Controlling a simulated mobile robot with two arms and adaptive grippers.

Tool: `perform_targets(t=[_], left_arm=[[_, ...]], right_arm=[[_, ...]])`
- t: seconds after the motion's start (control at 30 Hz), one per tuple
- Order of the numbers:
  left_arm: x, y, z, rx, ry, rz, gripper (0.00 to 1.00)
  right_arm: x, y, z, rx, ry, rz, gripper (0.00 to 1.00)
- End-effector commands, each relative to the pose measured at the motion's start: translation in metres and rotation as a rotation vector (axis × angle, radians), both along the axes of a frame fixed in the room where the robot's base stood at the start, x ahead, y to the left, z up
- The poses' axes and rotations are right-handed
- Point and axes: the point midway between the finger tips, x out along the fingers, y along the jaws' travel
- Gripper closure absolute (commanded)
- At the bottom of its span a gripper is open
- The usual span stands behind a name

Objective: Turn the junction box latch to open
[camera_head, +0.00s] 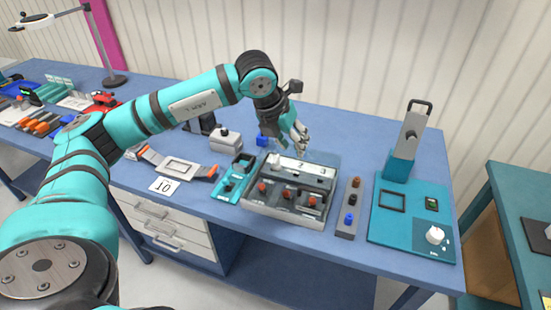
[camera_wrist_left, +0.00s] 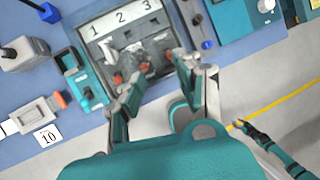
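A grey open-topped box (camera_head: 290,203) stands on the blue table, with a white strip numbered 1, 2, 3 (camera_head: 301,166) along its back. It looks like the junction box. Several orange-red knobs or plugs (camera_head: 262,187) are inside; I cannot tell which part is the latch. My left gripper (camera_head: 301,146) is above the strip, pointing down. In the left wrist view, the left gripper (camera_wrist_left: 158,82) has its fingers apart with nothing between them, over the box interior. A dark and teal part at the lower right of that view looks like my right gripper (camera_wrist_left: 258,136).
A teal panel with a white knob (camera_head: 436,235) is to the right, past a grey strip of coloured buttons (camera_head: 350,208).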

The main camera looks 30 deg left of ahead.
Motion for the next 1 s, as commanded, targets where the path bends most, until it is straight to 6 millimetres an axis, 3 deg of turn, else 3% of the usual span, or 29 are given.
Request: perform_targets(t=[0.03, 0.1, 0.2, 0.47, 1.0], left_arm=[[0.001, 0.027, 0.008, 0.07, 0.004, 0.058, 0.65], [-0.001, 0.053, 0.015, 0.137, 0.015, 0.122, 0.65], [-0.002, 0.07, 0.018, 0.183, 0.024, 0.164, 0.65], [0.009, 0.075, -0.011, 0.189, 0.03, 0.169, 0.65], [0.051, 0.084, -0.116, 0.188, 0.029, 0.167, 0.65]], right_arm=[[0.0, 0.001, 0.0, 0.001, -0.001, 0.0, 0.6], [0.0, 0.001, 0.0, 0.001, -0.001, 0.0, 0.6], [0.0, 0.002, 0.001, 0.002, -0.001, 0.0, 0.6], [0.0, 0.003, 0.016, 0.004, 0.0, 0.0, 0.6], [0.0, 0.003, 0.056, 0.003, 0.0, 0.0, 0.6]])
